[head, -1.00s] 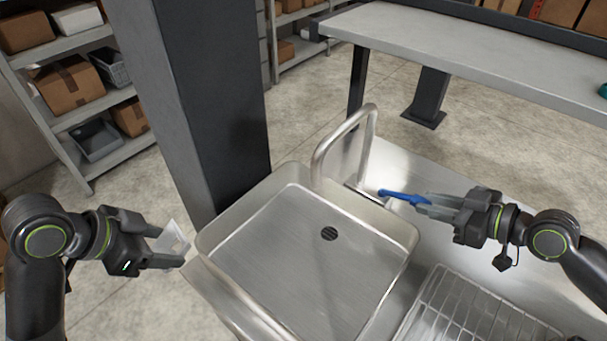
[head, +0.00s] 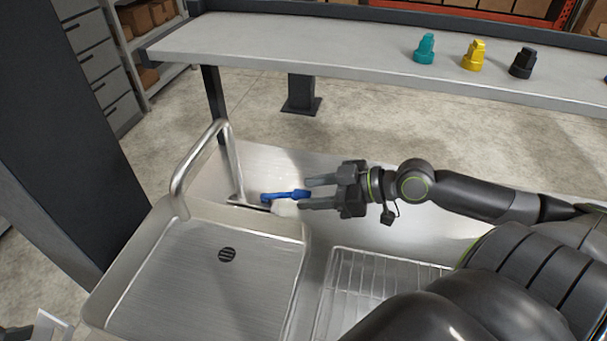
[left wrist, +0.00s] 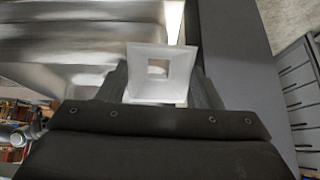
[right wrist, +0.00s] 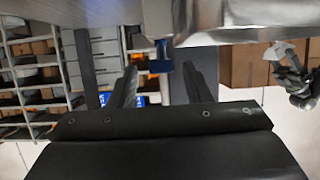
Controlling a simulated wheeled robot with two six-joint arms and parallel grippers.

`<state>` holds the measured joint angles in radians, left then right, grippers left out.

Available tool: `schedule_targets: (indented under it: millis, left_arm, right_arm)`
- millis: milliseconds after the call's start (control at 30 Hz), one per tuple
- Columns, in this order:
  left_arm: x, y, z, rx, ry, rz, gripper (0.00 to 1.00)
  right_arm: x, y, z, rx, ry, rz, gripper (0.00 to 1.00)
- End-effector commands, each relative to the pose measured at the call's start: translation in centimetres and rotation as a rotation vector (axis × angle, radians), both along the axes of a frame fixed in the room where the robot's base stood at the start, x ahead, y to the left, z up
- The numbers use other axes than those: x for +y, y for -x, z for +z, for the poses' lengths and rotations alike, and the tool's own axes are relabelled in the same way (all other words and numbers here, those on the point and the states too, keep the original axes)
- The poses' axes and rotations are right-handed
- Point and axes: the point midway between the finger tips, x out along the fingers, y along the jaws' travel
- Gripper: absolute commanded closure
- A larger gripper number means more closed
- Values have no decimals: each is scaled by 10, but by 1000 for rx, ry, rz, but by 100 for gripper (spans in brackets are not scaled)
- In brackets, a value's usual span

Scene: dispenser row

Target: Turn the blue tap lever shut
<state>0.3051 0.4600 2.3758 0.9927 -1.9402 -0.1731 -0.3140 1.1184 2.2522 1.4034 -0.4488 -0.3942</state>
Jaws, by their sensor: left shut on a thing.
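The blue tap lever (head: 283,195) sticks out to the right from the base of the steel tap (head: 236,165). My right gripper (head: 307,193) is open, its fingers apart on either side of the lever's free end; I cannot tell whether they touch it. In the right wrist view the blue lever (right wrist: 162,62) shows between the fingertips. My left gripper (left wrist: 160,88) is shut on a white funnel-like piece (left wrist: 182,60) with a square opening. In the head view only a bit of the white piece (head: 50,325) shows at the lower left corner.
The steel sink (head: 190,290) lies left of the lever, with a drain (head: 227,254). A wire rack (head: 350,285) lies in front of my right gripper. A grey bench (head: 330,55) behind carries teal, yellow and black dispensers. A dark post (head: 50,130) stands at left.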

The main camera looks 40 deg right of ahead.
Motion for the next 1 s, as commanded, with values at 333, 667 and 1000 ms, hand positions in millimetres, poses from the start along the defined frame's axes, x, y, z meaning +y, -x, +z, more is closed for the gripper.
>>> schedule_targets:
  millis: [333, 667, 1000]
  left_arm:
    - [0, 0, 0, 0, 0, 0, 68]
    - [0, 0, 2, 0, 0, 0, 68]
    - [0, 0, 32, 0, 0, 0, 68]
  right_arm:
    - [0, 1, 1, 0, 0, 1, 55]
    - [-13, 16, 8, 4, 5, 3, 55]
    - [-24, 29, 20, 5, -4, 0, 55]
